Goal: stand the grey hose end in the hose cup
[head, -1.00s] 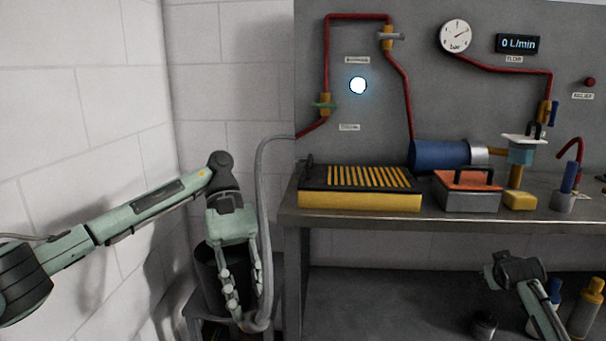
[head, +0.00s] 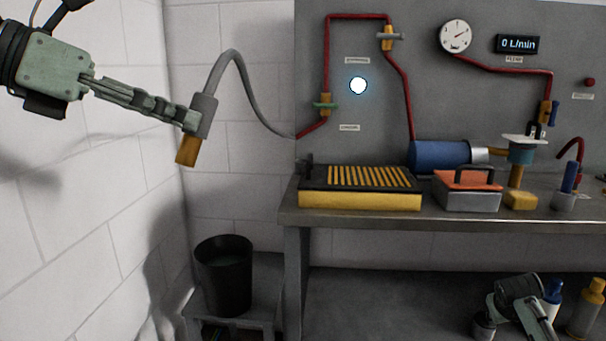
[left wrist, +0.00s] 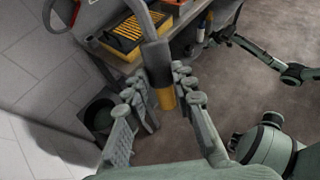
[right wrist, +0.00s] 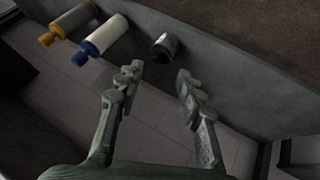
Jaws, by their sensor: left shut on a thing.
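The grey hose end (head: 203,112), a grey sleeve with an orange tip, hangs tilted in the air at upper left in the head view. My left gripper (head: 192,121) is shut on it; the left wrist view shows the hose end (left wrist: 157,62) between the fingers, orange tip downward. The grey hose arches from it to the red pipe on the panel. A small dark open cup (right wrist: 164,48) is ahead of my right gripper (right wrist: 157,75), which is open and empty. A dark bucket (head: 224,280) stands on a low stool. I cannot tell for certain which is the hose cup.
The bench (head: 350,217) carries a black-yellow slotted tray (head: 360,201), a red-topped box (head: 468,198), a blue cylinder and a small grey cup (head: 563,202) holding a blue-handled piece. Blue and yellow bottles (head: 585,308) stand on the lower shelf. The wall is close at left.

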